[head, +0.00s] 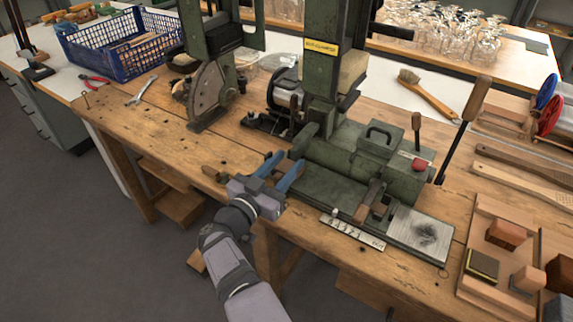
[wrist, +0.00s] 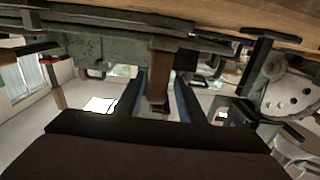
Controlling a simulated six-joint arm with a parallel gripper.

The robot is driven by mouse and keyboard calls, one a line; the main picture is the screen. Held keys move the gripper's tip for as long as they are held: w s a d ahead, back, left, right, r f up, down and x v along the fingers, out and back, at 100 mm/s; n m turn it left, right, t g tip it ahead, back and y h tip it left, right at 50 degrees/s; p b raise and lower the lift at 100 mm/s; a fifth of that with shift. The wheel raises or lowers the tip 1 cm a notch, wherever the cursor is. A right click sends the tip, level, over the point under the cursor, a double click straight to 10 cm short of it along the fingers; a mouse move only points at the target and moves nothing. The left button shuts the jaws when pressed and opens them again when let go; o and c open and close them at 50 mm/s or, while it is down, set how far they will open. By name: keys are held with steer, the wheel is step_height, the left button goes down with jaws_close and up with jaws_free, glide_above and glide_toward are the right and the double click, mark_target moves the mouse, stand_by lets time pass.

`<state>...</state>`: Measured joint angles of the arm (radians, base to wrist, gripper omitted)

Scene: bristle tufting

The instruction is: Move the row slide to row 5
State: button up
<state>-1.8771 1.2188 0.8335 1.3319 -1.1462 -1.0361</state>
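The green tufting machine (head: 335,180) stands on the workbench. A wooden handle with a small block (head: 367,202), which seems to belong to the row slide, sits on its front bed. A pale numbered strip (head: 352,231) runs along the front edge; its digits are too small to match to the slide. My gripper (head: 280,167) is open, its blue fingers apart at the left end of the bed, left of that handle. In the wrist view, a wooden handle (wrist: 160,75) shows between the open fingers (wrist: 158,92); I cannot tell whether it lies beyond their tips. No grip shows.
A red knob (head: 420,164) and a long wooden-handled lever (head: 476,98) rise at the machine's right. A tray with wooden blocks (head: 467,283) lies at the front right. A blue basket (head: 120,45), a wrench (head: 141,90) and a brush (head: 428,92) are on the benches. The bench's left front is mostly clear.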

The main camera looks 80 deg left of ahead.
steer(key=shift+w+d, duration=0.1)
steer(key=shift+w, duration=0.1)
steer(key=shift+w+d+p, duration=0.45)
steer(key=shift+w+d, duration=0.05)
steer(key=shift+w, duration=0.05)
steer(key=p, duration=0.3)
glide_above(330, 202)
steer(key=b+v, duration=0.1)
steer(key=v, duration=0.6)
steer(key=shift+s+d, duration=0.1)
steer(key=shift+s, duration=0.2)
steer(key=shift+g+h, duration=0.5)
steer(key=shift+g, duration=0.2)
steer(key=w+r+p, duration=0.1)
steer(key=w, duration=0.2)
steer(key=w+r+p, duration=0.1)
steer(key=w, duration=0.3)
steer(key=w+r+p, duration=0.1)
steer(key=w, duration=0.2)
steer(key=shift+w+a+r, duration=0.2)
steer(key=shift+a, duration=0.2)
steer(key=w+d+g+h+p, duration=0.1)
steer(key=w+d, duration=0.2)
steer(key=w, duration=0.3)
steer(key=w+d+r+m+g+h+p, duration=0.1)
steer(key=w+d+p, duration=0.1)
steer(key=w+d, duration=0.2)
steer(key=shift+w, duration=1.8)
steer(key=shift+d+r, duration=0.1)
